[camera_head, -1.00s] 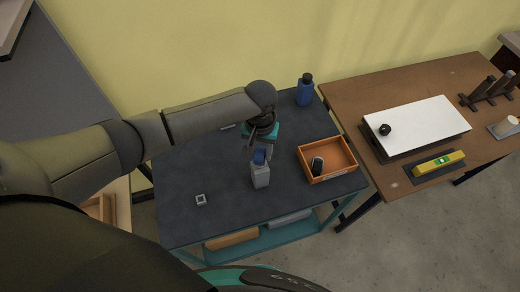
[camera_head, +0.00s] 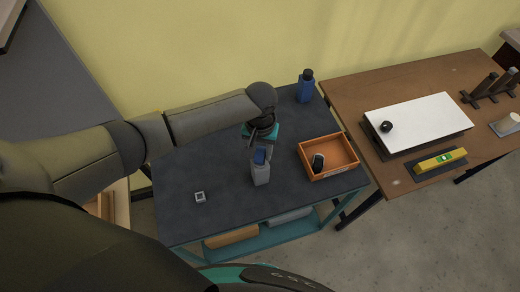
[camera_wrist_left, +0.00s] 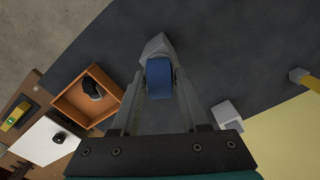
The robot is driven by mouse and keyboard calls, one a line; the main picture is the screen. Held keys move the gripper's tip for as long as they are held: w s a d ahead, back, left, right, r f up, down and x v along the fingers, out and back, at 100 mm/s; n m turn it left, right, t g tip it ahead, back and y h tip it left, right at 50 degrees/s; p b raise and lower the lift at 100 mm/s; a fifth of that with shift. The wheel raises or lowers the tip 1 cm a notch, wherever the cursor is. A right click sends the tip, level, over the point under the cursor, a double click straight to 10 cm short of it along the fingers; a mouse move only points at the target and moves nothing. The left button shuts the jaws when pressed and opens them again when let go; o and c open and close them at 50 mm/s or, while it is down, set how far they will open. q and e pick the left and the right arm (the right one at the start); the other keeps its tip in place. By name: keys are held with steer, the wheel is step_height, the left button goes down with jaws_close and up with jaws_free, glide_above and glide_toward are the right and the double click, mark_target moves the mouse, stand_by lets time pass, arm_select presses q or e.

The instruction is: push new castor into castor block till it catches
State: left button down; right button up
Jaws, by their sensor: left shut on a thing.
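The new castor, with a blue wheel (camera_head: 260,157), is in my left gripper (camera_head: 262,150), which points down over the dark bench. The grey castor block (camera_head: 261,175) stands upright directly under it. In the left wrist view the blue wheel (camera_wrist_left: 159,82) sits between my two fingers, and the pale grey block (camera_wrist_left: 156,45) shows just beyond it. The castor's lower part is hidden, so I cannot tell how deep it sits in the block. My right gripper is not in view.
An orange tray (camera_head: 341,143) holding a dark castor (camera_head: 318,162) stands to the right. A small grey square piece (camera_head: 200,197) lies front left. A blue bottle (camera_head: 306,87) stands at the back. A wooden table (camera_head: 437,81) with a white board adjoins on the right. The front left of the bench is mostly clear.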

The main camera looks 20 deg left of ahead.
arm_select(q)
steer(key=shift+f, duration=0.25)
steer(key=shift+c, duration=1.7)
jaws_free()
steer(key=shift+r+p, duration=0.85)
steer(key=shift+r, duration=3.2)
